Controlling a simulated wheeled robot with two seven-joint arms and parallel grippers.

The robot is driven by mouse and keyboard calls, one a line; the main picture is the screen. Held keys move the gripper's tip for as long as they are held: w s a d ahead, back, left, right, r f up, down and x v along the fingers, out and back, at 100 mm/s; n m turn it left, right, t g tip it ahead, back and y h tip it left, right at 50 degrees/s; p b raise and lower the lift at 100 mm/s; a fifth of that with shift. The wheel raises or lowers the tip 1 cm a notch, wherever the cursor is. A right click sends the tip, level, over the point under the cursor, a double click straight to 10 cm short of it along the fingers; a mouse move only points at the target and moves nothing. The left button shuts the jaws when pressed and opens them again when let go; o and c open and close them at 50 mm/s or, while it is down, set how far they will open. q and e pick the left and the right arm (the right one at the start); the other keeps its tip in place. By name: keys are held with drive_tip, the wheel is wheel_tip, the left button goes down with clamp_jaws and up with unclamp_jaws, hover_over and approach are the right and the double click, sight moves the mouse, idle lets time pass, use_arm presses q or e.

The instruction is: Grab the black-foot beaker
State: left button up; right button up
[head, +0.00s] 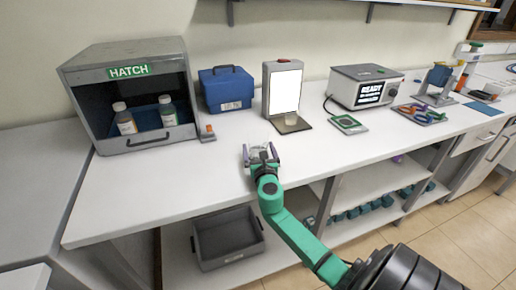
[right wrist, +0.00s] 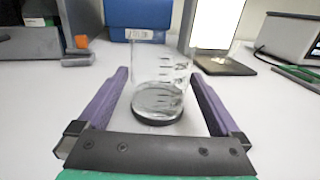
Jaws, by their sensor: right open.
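The black-foot beaker (right wrist: 160,88) is clear glass with dark markings and a dark ring at its base. It stands upright on the white bench in the right wrist view. My right gripper (right wrist: 158,77) is open, with its purple fingers on either side of the beaker and visible gaps between. In the head view the right gripper (head: 261,152) is low over the bench's front part, and the beaker shows only faintly between its fingers. My left gripper is not in view.
Behind stands a lit white panel (head: 286,88) with another glass vessel (head: 291,118) on its dark base. A blue case (head: 227,90) and a grey HATCH cabinet (head: 130,95) holding two bottles are at left. A READY device (head: 366,88) is at right. Bench left of the gripper is clear.

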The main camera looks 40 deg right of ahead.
drive_tip(key=c, duration=1.3)
drive_tip(key=shift+r, duration=0.2)
